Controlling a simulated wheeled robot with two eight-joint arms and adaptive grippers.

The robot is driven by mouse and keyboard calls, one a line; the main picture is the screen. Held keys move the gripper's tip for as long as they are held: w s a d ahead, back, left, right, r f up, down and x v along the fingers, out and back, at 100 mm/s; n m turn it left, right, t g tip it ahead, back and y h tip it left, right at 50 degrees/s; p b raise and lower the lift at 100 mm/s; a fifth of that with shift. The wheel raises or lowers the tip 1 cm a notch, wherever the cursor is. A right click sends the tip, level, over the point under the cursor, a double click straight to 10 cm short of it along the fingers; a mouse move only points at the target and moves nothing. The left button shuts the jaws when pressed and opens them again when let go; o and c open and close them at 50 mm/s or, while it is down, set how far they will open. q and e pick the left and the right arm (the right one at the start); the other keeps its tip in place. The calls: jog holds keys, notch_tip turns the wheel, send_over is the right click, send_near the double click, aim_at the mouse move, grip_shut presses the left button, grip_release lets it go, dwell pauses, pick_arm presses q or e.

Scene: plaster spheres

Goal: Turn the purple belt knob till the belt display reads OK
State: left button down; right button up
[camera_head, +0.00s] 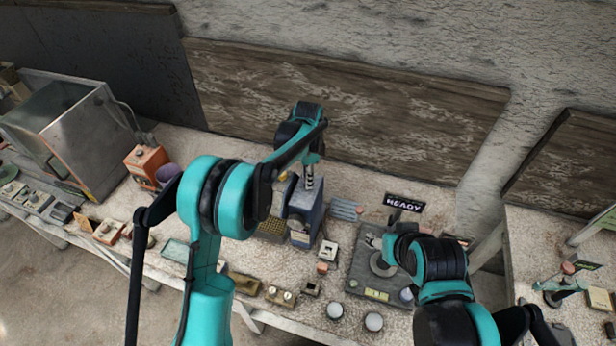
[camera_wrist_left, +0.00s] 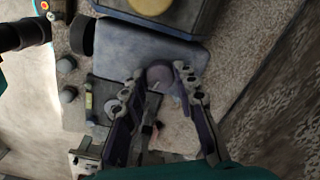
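My left gripper (camera_head: 309,182) reaches down over the blue-grey machine (camera_head: 304,212). In the left wrist view its two fingers (camera_wrist_left: 159,74) stand apart. A round, dull purple knob (camera_wrist_left: 160,78) lies between the fingertips, on or beside the machine's grey-blue face; I cannot tell whether the fingers touch it. I cannot make out the knob in the head view. No belt display reading OK is legible; a black sign (camera_head: 404,202) reads READY. My right gripper (camera_head: 382,243) is low over a dark plate; its fingers are too unclear to judge.
An orange box (camera_head: 146,162) and a purple cup-like thing (camera_head: 168,174) stand left on the bench. Two pale round pieces (camera_head: 335,311) (camera_head: 374,322) lie at the front edge. The dark plate (camera_head: 357,270) lies under my right arm. A wall stands behind.

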dwell(0.3)
pick_arm(q)
jog(key=n+b, duration=0.2)
jog(key=n, duration=0.1)
jog(key=shift+f+n, duration=0.1)
jog(key=shift+n, duration=0.3)
jog(key=n+b, duration=0.2)
jog(key=n, duration=0.3)
jog(key=shift+n, duration=0.3)
jog(key=c, duration=1.2)
grip_release()
jog(key=shift+o, duration=0.2)
notch_tip(320, 180, up, 12)
